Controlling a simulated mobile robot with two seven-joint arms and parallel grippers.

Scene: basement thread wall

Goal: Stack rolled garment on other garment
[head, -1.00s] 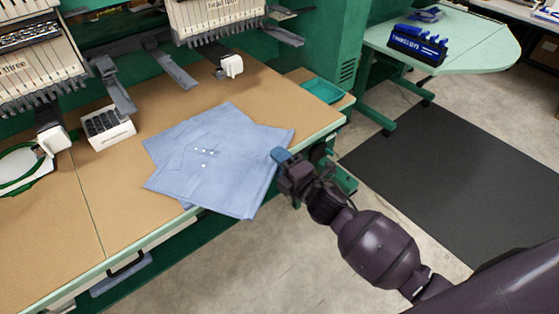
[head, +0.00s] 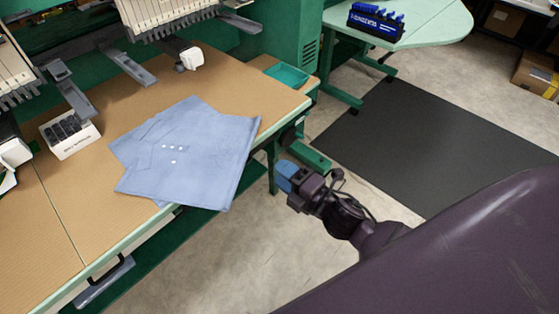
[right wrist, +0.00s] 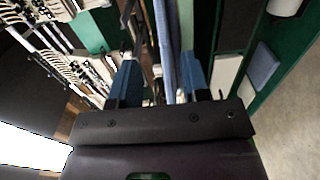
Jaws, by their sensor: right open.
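Two light blue garments (head: 190,155) lie folded flat on the brown table top, one overlapping the other at an angle. Small white buttons show near the middle, and the front corner hangs slightly past the table's front edge. My right gripper (head: 286,177) has blue fingertips and is off the table's right end, to the right of the garments and apart from them. In the right wrist view my right gripper (right wrist: 160,82) is open, with a blue cloth edge (right wrist: 165,45) showing beyond the gap between its fingers. My left gripper is not in view.
Embroidery machine heads (head: 165,12) stand behind the table. A white box with black slots (head: 70,136) sits left of the garments. A teal tray (head: 287,75) lies at the right corner. A black mat (head: 420,140) covers the floor to the right.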

